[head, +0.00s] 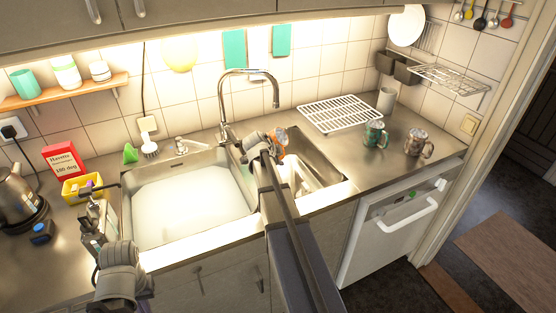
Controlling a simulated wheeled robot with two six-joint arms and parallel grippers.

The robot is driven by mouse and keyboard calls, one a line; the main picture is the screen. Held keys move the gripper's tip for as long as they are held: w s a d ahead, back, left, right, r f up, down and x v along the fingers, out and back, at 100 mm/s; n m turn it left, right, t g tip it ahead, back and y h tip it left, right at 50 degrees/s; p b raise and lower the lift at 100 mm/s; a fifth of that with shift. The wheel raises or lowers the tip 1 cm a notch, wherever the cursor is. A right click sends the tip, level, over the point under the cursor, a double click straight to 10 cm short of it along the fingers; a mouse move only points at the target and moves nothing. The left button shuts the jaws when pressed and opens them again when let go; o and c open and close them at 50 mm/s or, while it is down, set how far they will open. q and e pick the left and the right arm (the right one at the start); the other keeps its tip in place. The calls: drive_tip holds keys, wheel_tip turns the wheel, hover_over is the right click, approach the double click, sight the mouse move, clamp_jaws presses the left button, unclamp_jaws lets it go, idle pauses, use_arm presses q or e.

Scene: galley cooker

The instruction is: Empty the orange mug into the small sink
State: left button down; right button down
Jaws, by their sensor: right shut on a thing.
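The orange mug (281,150) shows only as a small orange and greyish patch beside my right gripper (274,146). My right gripper is shut on it and holds it over the back left part of the small sink (325,168). The gripper and arm hide much of the mug, so I cannot tell its tilt or what is in it. The small sink is the right basin, and something pale lies in it, partly hidden by my arm. My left gripper (92,194) is at the left counter, in front of the yellow box; its fingers are too unclear to judge.
The large left basin (136,217) looks filled with pale, whitish liquid. The tap (223,100) arches behind my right gripper. A white rack (340,113), a green mug (374,135) and a brownish mug (416,143) stand right. A yellow box (76,191) and kettle (14,197) stand left.

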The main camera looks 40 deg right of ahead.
drive_tip(key=shift+s+d+r+n+g+h, duration=0.2)
drive_tip(key=shift+r+n+g+h, duration=0.15)
drive_tip(key=shift+g, duration=0.25)
drive_tip(key=shift+s+d+r+n+g+h, duration=0.2)
drive_tip(key=shift+s+r+n+g+h, duration=0.2)
drive_tip(key=shift+g+h, duration=0.35)
drive_tip(key=shift+s+d+r+n+g+h+b, duration=0.15)
drive_tip(key=shift+n+g+h+b, duration=0.25)
drive_tip(key=shift+b, duration=0.35)
drive_tip(key=shift+s+d+r+g+h, duration=0.1)
drive_tip(key=shift+s+r+g+h, duration=0.05)
drive_tip(key=shift+r+g+h, duration=0.15)
drive_tip(key=shift+s+d+f+n+g+h+b, duration=0.1)
drive_tip(key=shift+n+g+h+b, duration=0.25)
drive_tip(key=shift+b, duration=0.5)
drive_tip(key=shift+s+d+r+n+g+h+b, duration=0.3)
drive_tip(key=shift+r+n+g+h+b, duration=0.2)
drive_tip(key=shift+h+b, duration=0.35)
drive_tip(key=shift+s, duration=0.15)
